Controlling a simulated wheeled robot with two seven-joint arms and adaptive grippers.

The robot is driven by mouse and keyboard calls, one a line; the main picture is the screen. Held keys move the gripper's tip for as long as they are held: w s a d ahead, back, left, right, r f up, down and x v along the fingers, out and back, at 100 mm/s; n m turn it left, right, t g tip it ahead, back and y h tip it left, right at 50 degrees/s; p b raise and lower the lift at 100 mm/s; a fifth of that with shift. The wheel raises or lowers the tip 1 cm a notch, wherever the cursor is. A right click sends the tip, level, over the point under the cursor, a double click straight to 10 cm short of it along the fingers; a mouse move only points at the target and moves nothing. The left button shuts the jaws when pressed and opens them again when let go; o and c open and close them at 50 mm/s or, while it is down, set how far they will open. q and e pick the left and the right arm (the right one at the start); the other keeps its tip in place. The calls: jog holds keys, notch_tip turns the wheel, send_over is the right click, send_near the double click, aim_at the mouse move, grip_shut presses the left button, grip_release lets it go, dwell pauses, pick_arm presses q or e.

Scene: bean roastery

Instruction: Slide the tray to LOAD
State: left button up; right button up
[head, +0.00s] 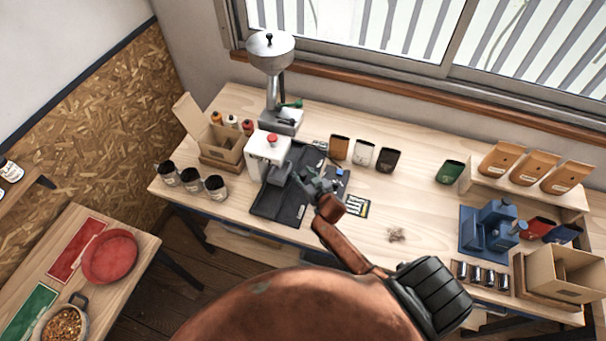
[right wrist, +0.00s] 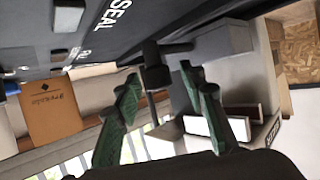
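A black base plate (head: 275,211) lies on the bench below the white sealing machine (head: 262,150). In the right wrist view the dark plate (right wrist: 200,15) carries the white word SEAL, with other lettering partly cut off. My right gripper (head: 315,183) is over the plate, just right of the machine. Its two green fingers (right wrist: 162,100) are apart. A dark handle-like piece (right wrist: 153,68) shows between and beyond them; I cannot tell whether they touch it. The tray is not clearly distinguishable from the dark plate, and my arm hides part of that area. My left gripper is out of view.
A grinder (head: 280,120) stands behind. Coffee bags (head: 362,155) line the back. A small brown pile (head: 396,234) lies right of my arm, with bare bench around it.

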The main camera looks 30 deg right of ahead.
grip_shut()
jog(key=shift+s+a, duration=0.1)
dwell(0.5)
